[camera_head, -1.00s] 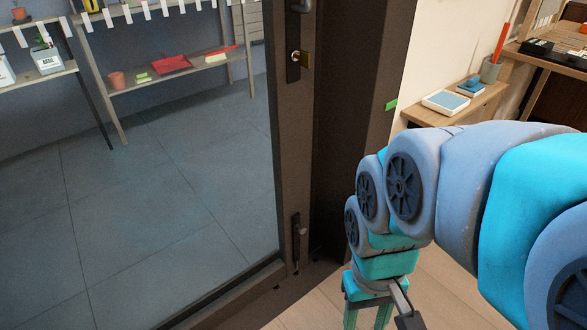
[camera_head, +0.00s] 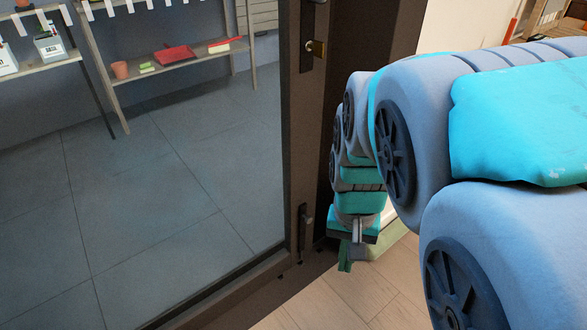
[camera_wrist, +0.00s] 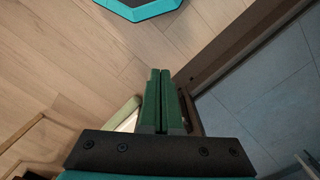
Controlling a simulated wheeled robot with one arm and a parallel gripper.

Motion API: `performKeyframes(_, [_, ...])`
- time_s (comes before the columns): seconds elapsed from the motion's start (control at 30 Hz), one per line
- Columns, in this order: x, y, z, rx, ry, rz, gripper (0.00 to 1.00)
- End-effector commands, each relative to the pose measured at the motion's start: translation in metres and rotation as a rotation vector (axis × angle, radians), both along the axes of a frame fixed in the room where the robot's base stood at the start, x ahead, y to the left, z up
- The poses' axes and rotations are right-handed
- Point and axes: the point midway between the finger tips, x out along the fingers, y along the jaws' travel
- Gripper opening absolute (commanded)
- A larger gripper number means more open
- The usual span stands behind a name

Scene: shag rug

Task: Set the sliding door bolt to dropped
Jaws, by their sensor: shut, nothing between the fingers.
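The sliding door bolt (camera_head: 305,226) is a small dark fitting low on the brown frame of the glass door (camera_head: 180,190). Its knob shows near the top of the fitting; I cannot tell its exact setting. My gripper (camera_head: 345,264) points down just right of the bolt, apart from it in the picture. In the wrist view, the green fingers of my gripper (camera_wrist: 160,74) are closed together with nothing between them. The bolt is not visible in the wrist view.
A lock with a brass-coloured piece (camera_head: 317,48) sits higher on the door frame. Shelves (camera_head: 165,65) with small items stand behind the glass. The wooden floor (camera_head: 340,300) in front of the door is clear. A pale green-edged object (camera_wrist: 123,115) shows beside the fingers.

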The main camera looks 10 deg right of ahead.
Motion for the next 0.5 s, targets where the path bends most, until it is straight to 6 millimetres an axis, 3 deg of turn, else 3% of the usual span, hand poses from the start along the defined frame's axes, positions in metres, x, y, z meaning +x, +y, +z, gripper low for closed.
performKeyframes(0.27, [0.089, -0.010, -0.012, -0.028, -0.091, -0.246, 0.00])
performKeyframes(0.5, [0.166, -0.009, -0.034, -0.041, -0.168, -0.423, 0.00])
